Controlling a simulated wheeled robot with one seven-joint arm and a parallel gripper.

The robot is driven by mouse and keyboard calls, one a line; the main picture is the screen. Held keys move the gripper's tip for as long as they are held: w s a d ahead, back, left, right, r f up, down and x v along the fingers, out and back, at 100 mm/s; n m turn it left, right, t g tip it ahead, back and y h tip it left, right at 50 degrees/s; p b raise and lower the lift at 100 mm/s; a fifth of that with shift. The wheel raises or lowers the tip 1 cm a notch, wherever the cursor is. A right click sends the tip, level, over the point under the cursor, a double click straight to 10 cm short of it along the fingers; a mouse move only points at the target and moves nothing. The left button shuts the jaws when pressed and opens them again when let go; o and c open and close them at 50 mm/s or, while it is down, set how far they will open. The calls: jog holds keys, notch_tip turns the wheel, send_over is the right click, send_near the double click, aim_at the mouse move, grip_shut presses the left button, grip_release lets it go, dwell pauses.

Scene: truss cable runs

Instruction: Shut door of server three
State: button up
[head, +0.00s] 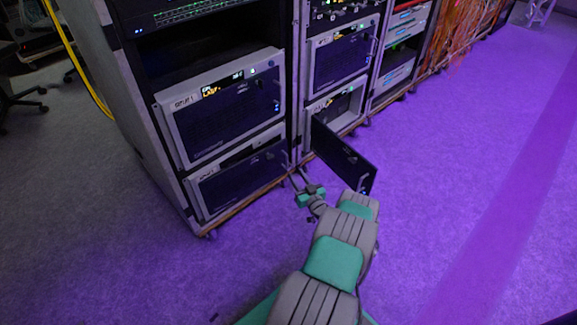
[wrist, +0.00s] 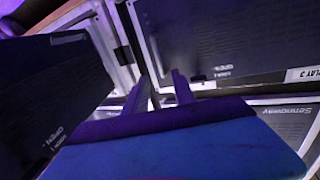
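A dark server door (head: 345,155) stands swung open from the lowest server (head: 342,106) in the middle rack, its hinge side at the left and its handle at the free right edge. I cannot read a number on that server in the head view. My gripper (head: 299,180) is low in front of the racks, left of and apart from the open door, near the corner of the lower left server. In the wrist view the gripper (wrist: 158,85) has its two fingers apart with nothing between them. A dark panel (wrist: 50,95) fills the left side there.
The left rack holds two closed-looking servers, the upper (head: 222,108) and the lower (head: 238,178). In the wrist view a label (wrist: 302,75) ending in "PLAY 3" sits on a dark panel (wrist: 230,35). The floor (head: 450,170) right of the open door is clear.

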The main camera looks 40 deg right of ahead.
aim_at(287, 161)
jog(key=b+x, duration=0.1)
jog(key=x, duration=0.2)
jog(key=b+x, duration=0.1)
jog(key=x, duration=0.3)
jog(key=shift+w+f+b, duration=0.1)
jog(key=shift+f+b, duration=0.15)
jog(key=shift+b, duration=0.1)
jog(key=shift+w+d+r, duration=0.15)
jog(key=shift+w, duration=0.1)
jog(key=shift+c, duration=0.2)
grip_shut()
dwell(0.5)
